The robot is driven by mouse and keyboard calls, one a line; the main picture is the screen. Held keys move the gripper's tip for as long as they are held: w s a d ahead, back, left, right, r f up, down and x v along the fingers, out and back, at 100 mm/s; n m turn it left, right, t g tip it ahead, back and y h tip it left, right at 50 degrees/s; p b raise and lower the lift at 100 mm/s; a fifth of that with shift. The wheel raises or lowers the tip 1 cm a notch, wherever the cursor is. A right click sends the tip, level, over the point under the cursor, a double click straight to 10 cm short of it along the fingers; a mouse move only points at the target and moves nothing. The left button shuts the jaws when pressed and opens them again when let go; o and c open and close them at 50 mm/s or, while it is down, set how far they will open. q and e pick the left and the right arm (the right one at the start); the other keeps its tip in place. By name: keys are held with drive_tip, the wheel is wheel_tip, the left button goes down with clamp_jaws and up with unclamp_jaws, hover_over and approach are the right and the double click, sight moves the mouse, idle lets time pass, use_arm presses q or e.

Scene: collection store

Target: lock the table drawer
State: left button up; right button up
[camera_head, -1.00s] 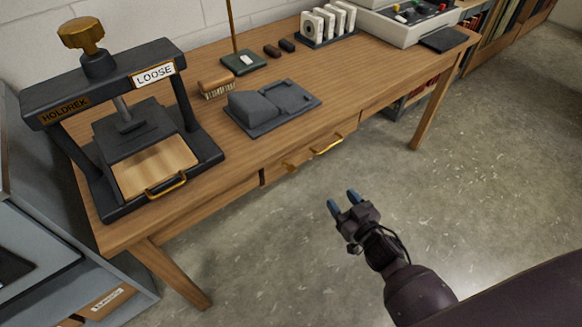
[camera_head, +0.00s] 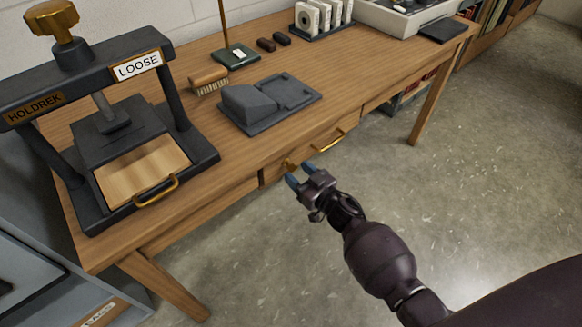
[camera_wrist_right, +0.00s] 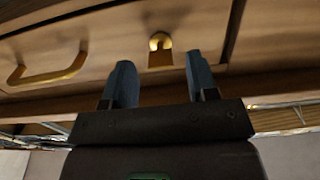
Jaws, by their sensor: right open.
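The wooden table (camera_head: 240,150) has a drawer (camera_head: 312,150) in its front edge, which looks shut. The drawer has a brass pull handle (camera_head: 327,143), also in the right wrist view (camera_wrist_right: 48,70). To the left of the handle is a small brass lock knob or key (camera_head: 289,165); in the right wrist view it is a round brass piece (camera_wrist_right: 160,41) with a small plate below. My right gripper (camera_head: 298,174) is open and empty, its blue fingertips just in front of the lock. In the right wrist view the fingers (camera_wrist_right: 160,82) stand on either side below it, apart from it. My left gripper is not in view.
A black press (camera_head: 62,128) labelled LOOSE stands on the table's left end. A brush (camera_head: 208,81), a dark grey tray-like block (camera_head: 268,103) and a machine (camera_head: 405,15) stand on top. The floor (camera_head: 480,170) in front is clear.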

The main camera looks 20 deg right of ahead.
drive_tip(key=shift+x, duration=0.95)
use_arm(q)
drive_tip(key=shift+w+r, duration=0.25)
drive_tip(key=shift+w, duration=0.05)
use_arm(e)
drive_tip(key=shift+w+a, duration=0.2)
drive_tip(key=shift+w, duration=0.25)
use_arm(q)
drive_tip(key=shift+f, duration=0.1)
use_arm(e)
drive_tip(key=shift+c, duration=0.4)
drive_tip(key=c, duration=0.8)
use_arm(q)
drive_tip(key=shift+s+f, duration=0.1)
use_arm(e)
drive_tip(key=shift+c, duration=0.2)
